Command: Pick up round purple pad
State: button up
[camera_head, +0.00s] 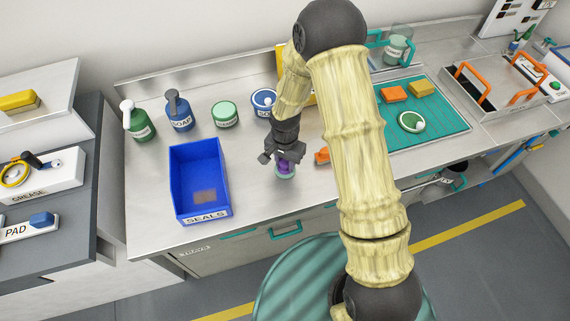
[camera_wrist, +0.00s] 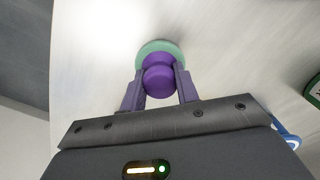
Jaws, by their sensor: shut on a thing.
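The round purple pad (camera_wrist: 158,76) has a purple knob-like body and a pale green round base (camera_wrist: 160,46). My gripper (camera_wrist: 159,90) is shut on the purple part, with one finger on each side of it. In the head view, my gripper (camera_head: 284,160) points down over the steel bench, and the pad (camera_head: 285,172) shows just below it, right of the blue SEALS bin. I cannot tell whether the green base touches the bench or is slightly above it.
The blue SEALS bin (camera_head: 201,182) stands left of my gripper. A green bottle (camera_head: 138,122), a blue SOAP bottle (camera_head: 179,112) and a green jar (camera_head: 225,115) stand behind it. An orange block (camera_head: 322,156) lies to the right, before a teal mat (camera_head: 440,130).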

aim_at(285, 161)
notch_tip(285, 161, up, 10)
jog(key=shift+r+b, duration=0.1)
jog(key=shift+b, duration=0.25)
dwell(0.4)
jog(key=o, duration=0.5)
jog(key=c, duration=0.3)
